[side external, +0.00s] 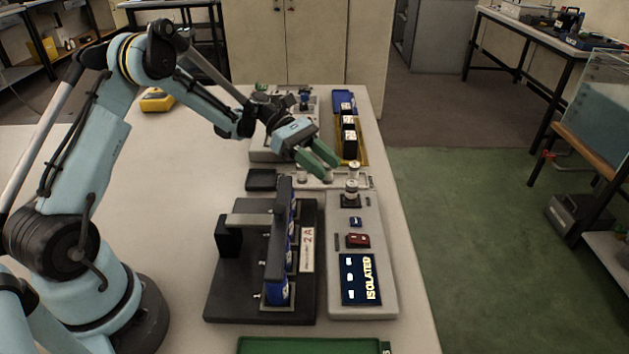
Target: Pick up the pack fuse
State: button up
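A small upright cylinder (352,187), pale with metal-coloured ends, stands in a dark square base on the grey panel right of centre; it looks like the pack fuse, though its markings are too small to read. My gripper (327,168) has two green fingers spread apart with a gap between them. It is up and to the left of the cylinder, apart from it, pointing down to the right. Nothing shows between the fingers. The grey panel (377,296) has a display (361,279) reading "ISOLATED".
A black fixture (234,296) with blue cells and a "2A" label (307,250) stands left of the panel. A yellow tray (362,154) with black blocks is behind. A green tray (300,346) lies in front.

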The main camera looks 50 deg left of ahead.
aim_at(357, 205)
jog(key=x, duration=1)
jog(key=shift+d, duration=0.1)
jog(key=c, duration=0.7)
